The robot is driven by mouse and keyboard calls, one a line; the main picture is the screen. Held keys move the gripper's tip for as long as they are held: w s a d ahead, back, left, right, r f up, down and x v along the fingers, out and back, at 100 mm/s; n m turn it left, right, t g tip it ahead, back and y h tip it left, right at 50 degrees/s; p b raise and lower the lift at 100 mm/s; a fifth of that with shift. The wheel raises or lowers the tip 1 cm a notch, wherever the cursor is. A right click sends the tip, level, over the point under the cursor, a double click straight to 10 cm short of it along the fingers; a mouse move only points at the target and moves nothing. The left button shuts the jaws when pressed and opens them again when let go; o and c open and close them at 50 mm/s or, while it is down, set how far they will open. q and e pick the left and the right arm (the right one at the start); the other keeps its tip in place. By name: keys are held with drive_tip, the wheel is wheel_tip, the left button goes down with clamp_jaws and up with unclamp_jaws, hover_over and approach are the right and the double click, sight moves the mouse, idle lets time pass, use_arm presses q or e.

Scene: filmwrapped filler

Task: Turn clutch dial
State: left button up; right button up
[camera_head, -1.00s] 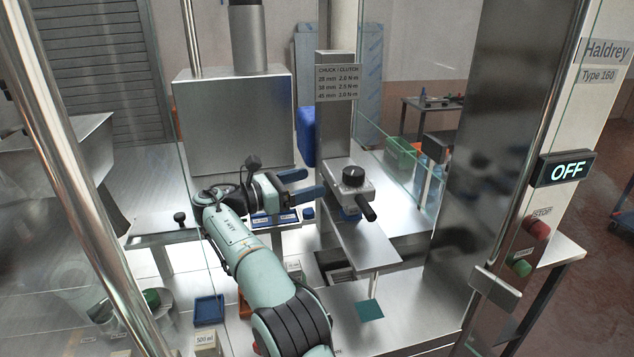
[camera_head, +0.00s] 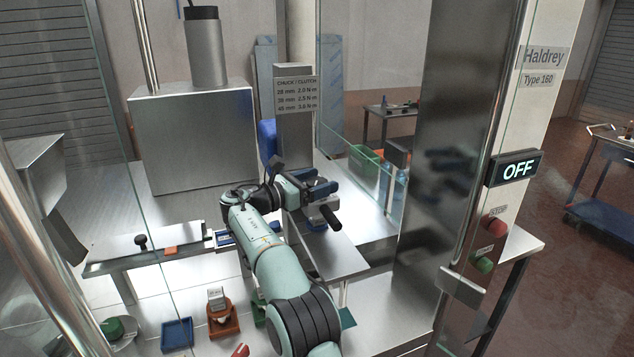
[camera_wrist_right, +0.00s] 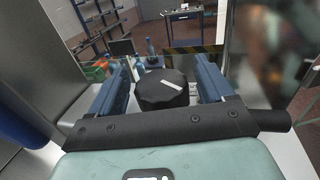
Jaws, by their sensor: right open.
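The clutch dial (camera_wrist_right: 160,92) is a black faceted knob with a white pointer line on top. In the right wrist view it sits between the two blue fingers of my right gripper (camera_wrist_right: 167,78), which is open. A visible gap lies at the dial's right; I cannot tell whether the left finger touches it. In the head view my right gripper (camera_head: 321,187) is at the clutch head, and its fingers largely hide the dial. A black handle (camera_head: 331,218) sticks out below. A CHUCK / CLUTCH plate (camera_head: 297,94) lists sizes and torques.
A lit OFF display (camera_head: 516,169) is on the machine's right post, above a red stop button (camera_head: 496,226) and a green button (camera_head: 484,264). Glass panels surround the work area. A blue tray (camera_head: 177,335) and an orange holder (camera_head: 222,322) stand at the lower left.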

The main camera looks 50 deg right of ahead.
drive_tip(key=c, duration=1)
drive_tip(key=shift+o, duration=0.2)
drive_tip(key=shift+g, duration=0.3)
drive_tip(key=shift+m+g+y, duration=0.4)
drive_tip(key=shift+m+g, duration=0.3)
drive_tip(key=shift+g, duration=0.3)
drive_tip(key=o, duration=1)
drive_tip(key=shift+c, duration=0.2)
